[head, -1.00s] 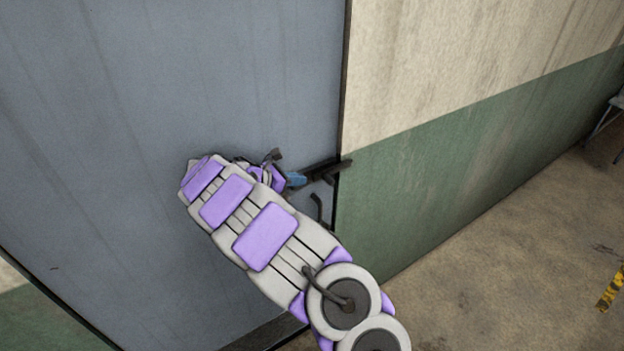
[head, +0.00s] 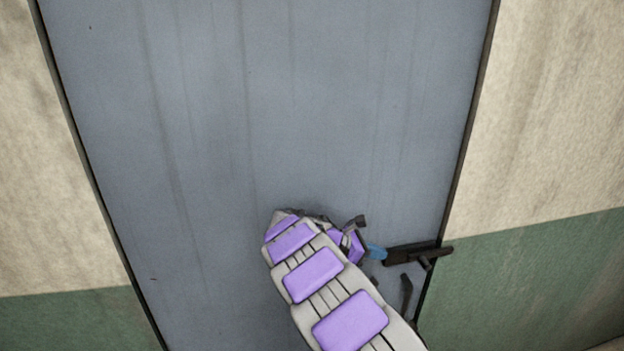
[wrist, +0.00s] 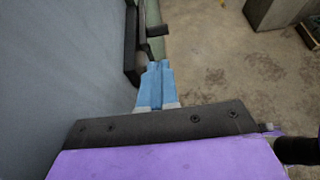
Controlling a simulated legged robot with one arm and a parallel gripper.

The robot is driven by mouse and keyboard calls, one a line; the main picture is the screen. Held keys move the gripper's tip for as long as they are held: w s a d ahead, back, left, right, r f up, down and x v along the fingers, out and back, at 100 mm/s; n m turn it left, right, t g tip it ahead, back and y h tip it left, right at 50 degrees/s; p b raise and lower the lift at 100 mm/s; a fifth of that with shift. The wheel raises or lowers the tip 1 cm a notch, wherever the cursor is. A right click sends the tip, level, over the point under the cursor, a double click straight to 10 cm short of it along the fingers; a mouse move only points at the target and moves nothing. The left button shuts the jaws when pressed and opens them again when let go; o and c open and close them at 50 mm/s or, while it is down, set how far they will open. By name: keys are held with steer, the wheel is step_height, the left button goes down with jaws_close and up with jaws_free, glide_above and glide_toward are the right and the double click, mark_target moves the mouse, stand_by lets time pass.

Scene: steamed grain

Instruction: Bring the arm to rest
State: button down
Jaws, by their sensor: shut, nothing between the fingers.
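My gripper (wrist: 159,66) shows in the wrist view as two blue fingers pressed together, with nothing between them. In the head view my gripper (head: 377,253) is a small blue piece beyond my purple and grey arm, partly hidden by it. It is beside the dark latch or handle (head: 412,254) at the right edge of a grey door (head: 300,120). In the wrist view the dark handle (wrist: 157,31) is just beyond the fingertips; I cannot tell whether they touch. The door appears closed in its frame.
Cream and green walls (head: 550,120) stand on both sides of the door. In the wrist view the concrete floor (wrist: 235,75) is open to the right. A grey box-like object (wrist: 275,12) stands at the far top right.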

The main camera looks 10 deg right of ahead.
steer(key=s+d+f+m+g+y+b, duration=0.15)
steer(key=s+m+b, duration=0.35)
steer(key=s, duration=0.5)
steer(key=s+d+m+g+y+b, duration=0.1)
steer(key=s+m+y+b, duration=0.3)
steer(key=s, duration=0.6)
steer(key=s+a+f+m+y+b, duration=0.3)
steer(key=s+a+f+b, duration=0.3)
steer(key=s, duration=0.6)
steer(key=s+a+f+m+y+b, duration=0.4)
steer(key=s+a+f+m+b, duration=0.2)
steer(key=s+a+f, duration=0.3)
steer(key=s+a, duration=0.2)
steer(key=s, duration=0.2)
steer(key=shift+s+a, duration=0.2)
steer(key=shift+a, duration=0.05)
steer(key=shift+d+f+t, duration=0.1)
steer(key=shift+t, duration=0.15)
